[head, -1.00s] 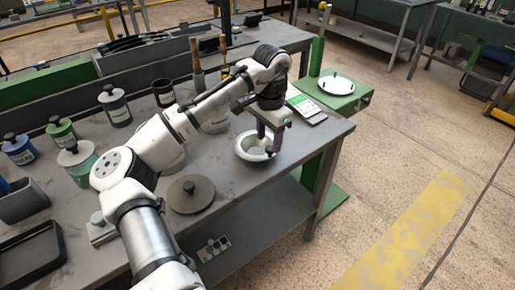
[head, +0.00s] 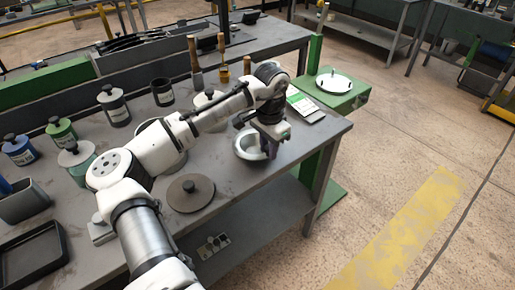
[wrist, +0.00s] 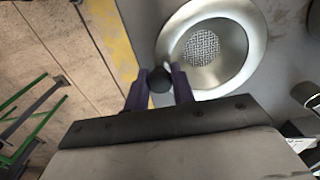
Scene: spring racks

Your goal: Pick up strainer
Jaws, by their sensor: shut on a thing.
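The strainer (head: 240,150) is a pale round bowl near the right front part of the grey workbench. In the wrist view it shows a wide silver rim (wrist: 252,62) and a mesh centre. My gripper (wrist: 158,84) has purple fingers closed around a dark round knob at the strainer's edge. In the head view my gripper (head: 270,150) is at the strainer's right side and hides part of it. Whether the strainer touches the bench is hard to tell.
A round brown lid (head: 190,193) lies on the workbench (head: 225,180) left of the strainer. Several lidded jars stand at the left. A green-and-white device (head: 305,106) lies behind the gripper. The bench's right edge is close, with open floor beyond.

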